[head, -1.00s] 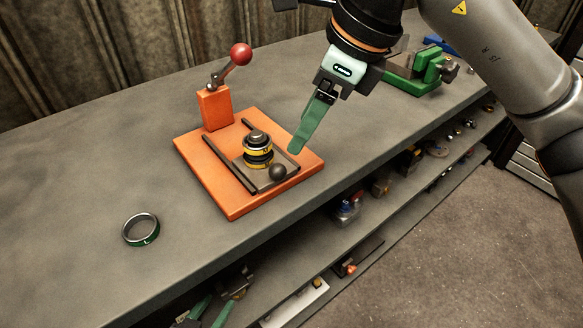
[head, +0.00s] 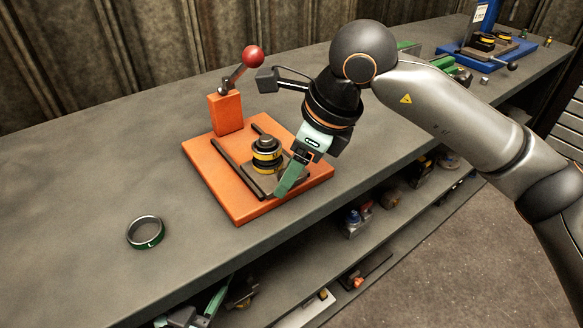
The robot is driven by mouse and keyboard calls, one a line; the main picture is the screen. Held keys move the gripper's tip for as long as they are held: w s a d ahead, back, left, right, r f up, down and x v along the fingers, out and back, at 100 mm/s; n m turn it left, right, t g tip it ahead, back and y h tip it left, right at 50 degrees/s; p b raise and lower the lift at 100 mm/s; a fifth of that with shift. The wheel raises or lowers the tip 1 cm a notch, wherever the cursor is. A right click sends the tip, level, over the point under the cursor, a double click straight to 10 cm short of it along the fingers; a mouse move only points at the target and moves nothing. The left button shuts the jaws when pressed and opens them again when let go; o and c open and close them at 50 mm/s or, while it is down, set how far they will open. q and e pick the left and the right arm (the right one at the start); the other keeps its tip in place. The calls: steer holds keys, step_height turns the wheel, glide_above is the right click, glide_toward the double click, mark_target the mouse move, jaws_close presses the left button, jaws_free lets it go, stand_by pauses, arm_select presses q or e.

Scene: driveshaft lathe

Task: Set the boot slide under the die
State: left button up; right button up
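The boot slide (head: 258,181) is a dark plate between two dark rails on an orange base (head: 237,206). It carries a black-and-yellow boot stack (head: 267,156). The slide's black ball knob is hidden behind my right gripper. My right gripper (head: 283,188) points down at the slide's front end, its green finger over the knob's place. I cannot tell whether it is open, shut or holding the knob. An orange post (head: 226,113) with a red-ball lever (head: 253,56) stands at the base's back corner. I cannot make out the die. My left gripper is not in view.
A dark green metal ring (head: 145,232) lies on the grey bench (head: 70,190) at left. A blue fixture (head: 548,42) with black-and-yellow parts stands at the far right, near a green device (head: 443,62). A lower shelf holds several tools. The left bench is mostly clear.

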jaws_close()
stand_by(1.2)
